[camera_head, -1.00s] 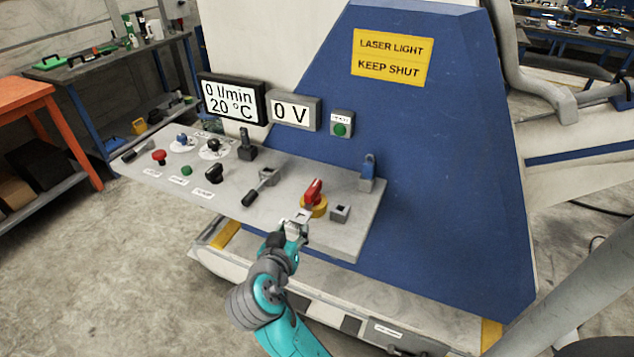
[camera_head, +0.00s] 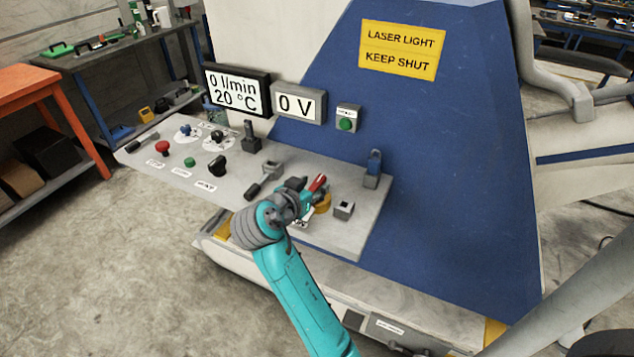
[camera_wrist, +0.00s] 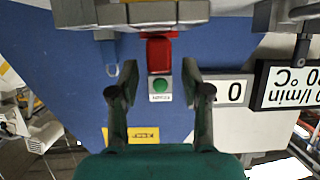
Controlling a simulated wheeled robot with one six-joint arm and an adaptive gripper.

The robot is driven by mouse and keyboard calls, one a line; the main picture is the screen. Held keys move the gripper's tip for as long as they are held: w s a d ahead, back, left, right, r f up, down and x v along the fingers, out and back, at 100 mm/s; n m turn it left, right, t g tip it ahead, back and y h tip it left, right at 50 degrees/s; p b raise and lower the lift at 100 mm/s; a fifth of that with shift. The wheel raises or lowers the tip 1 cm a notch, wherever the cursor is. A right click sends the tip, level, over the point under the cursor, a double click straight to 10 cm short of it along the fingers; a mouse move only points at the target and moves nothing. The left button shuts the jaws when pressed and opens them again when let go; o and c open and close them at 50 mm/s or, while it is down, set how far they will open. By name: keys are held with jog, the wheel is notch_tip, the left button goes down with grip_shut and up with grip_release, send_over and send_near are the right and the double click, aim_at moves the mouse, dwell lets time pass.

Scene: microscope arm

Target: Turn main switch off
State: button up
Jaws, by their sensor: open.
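The main switch has a red handle (camera_head: 318,183) on a round yellow base (camera_head: 323,204), near the front right of the grey control panel. My gripper (camera_head: 298,187) is beside it on the left and partly hides it. In the wrist view the picture is upside down; the red handle (camera_wrist: 158,55) lies in line with the gap between the tips of my open gripper (camera_wrist: 160,76). I see a gap on both sides of the handle, and cannot tell whether either finger touches it.
The control panel (camera_head: 345,240) holds a red button (camera_head: 162,148), a black knob (camera_head: 218,166), a grey lever switch (camera_head: 268,175) close left of my gripper and a small grey socket (camera_head: 344,210) on the right.

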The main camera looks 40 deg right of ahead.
aim_at(316, 184)
jog(key=shift+x, duration=1.55)
grip_shut()
